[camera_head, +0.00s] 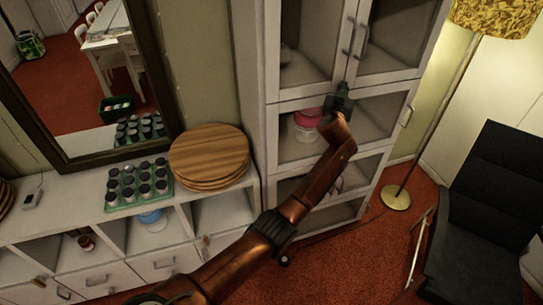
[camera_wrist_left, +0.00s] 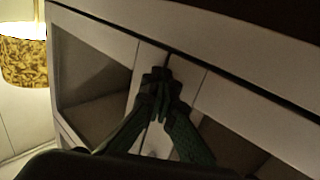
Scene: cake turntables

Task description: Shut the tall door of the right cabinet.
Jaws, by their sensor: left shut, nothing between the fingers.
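The right cabinet (camera_head: 257,92) is tall and white, with glass-fronted doors and shelves behind them. Its upper left door (camera_head: 313,40) and upper right door (camera_head: 400,38) meet near the middle, each with a bar handle by the seam, and look closed or nearly so. Another handle (camera_head: 407,115) is on the right edge lower down. My left gripper (camera_head: 342,92) is in front of the cabinet, just below the upper handles. In the left wrist view its green fingers (camera_wrist_left: 158,80) are together and empty, before the seam between two panels; contact is unclear. My right gripper is out of view.
A low white sideboard (camera_head: 92,217) at left holds round wooden boards (camera_head: 209,158) and a green tray of jars (camera_head: 139,187). A floor lamp (camera_head: 396,197) and black chair (camera_head: 490,215) stand at right. Red carpet shows between cabinet and chair.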

